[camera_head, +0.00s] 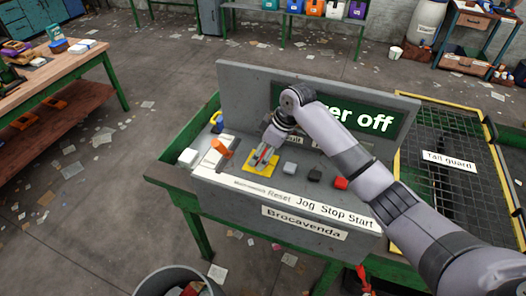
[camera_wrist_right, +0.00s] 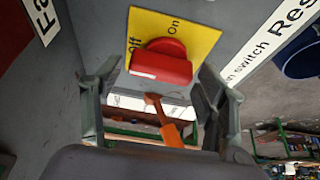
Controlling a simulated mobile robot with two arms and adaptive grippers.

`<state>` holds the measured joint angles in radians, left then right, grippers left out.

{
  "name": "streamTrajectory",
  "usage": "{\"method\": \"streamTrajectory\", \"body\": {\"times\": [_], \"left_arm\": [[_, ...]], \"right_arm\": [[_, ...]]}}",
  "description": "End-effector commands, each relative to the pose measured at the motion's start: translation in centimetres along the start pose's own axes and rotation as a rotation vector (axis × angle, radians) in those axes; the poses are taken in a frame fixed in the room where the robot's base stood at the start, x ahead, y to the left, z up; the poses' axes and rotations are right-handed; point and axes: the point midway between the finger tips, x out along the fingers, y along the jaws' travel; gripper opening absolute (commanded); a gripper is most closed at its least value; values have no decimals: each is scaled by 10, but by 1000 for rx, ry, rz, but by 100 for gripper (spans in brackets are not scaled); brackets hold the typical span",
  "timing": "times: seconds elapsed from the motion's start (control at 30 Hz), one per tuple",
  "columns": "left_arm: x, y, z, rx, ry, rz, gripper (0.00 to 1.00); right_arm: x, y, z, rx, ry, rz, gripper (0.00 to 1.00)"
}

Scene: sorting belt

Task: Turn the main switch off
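The main switch is a red knob (camera_wrist_right: 160,65) on a yellow plate (camera_wrist_right: 205,32) marked Off and On. In the head view the yellow plate (camera_head: 251,171) lies on the grey console (camera_head: 225,195), with the knob mostly hidden by my gripper. My right gripper (camera_head: 264,157) is over the plate. In the wrist view the right gripper (camera_wrist_right: 160,80) is open, with one finger on each side of the knob and gaps visible. I cannot tell which mark the knob points to. My left gripper is not in view.
An orange lever (camera_head: 222,147) stands left of the switch. Grey, black and red buttons (camera_head: 341,183) sit to the right. A green sign (camera_head: 385,125) on the back panel ends in "er off", partly hidden by my arm. A rail guard (camera_head: 448,160) lies right of the console.

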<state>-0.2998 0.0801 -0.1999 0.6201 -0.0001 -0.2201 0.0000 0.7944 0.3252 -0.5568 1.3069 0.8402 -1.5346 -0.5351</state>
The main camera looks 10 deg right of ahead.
Motion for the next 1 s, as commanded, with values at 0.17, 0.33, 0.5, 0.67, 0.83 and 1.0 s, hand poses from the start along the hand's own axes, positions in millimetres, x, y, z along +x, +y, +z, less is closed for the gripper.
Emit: {"method": "streamTrajectory", "body": {"times": [0.17,0.33,0.5,0.67,0.83,1.0], "left_arm": [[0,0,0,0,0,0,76],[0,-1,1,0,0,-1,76],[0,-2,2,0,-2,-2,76],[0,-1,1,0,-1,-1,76],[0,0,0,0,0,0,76],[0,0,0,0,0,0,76]], "right_arm": [[0,0,0,1,-1,-1,75],[1,0,0,2,-1,-1,75],[-9,0,0,2,0,0,75],[-38,1,0,1,1,2,75],[-75,1,0,1,2,3,75],[-104,1,0,1,1,2,75]]}}
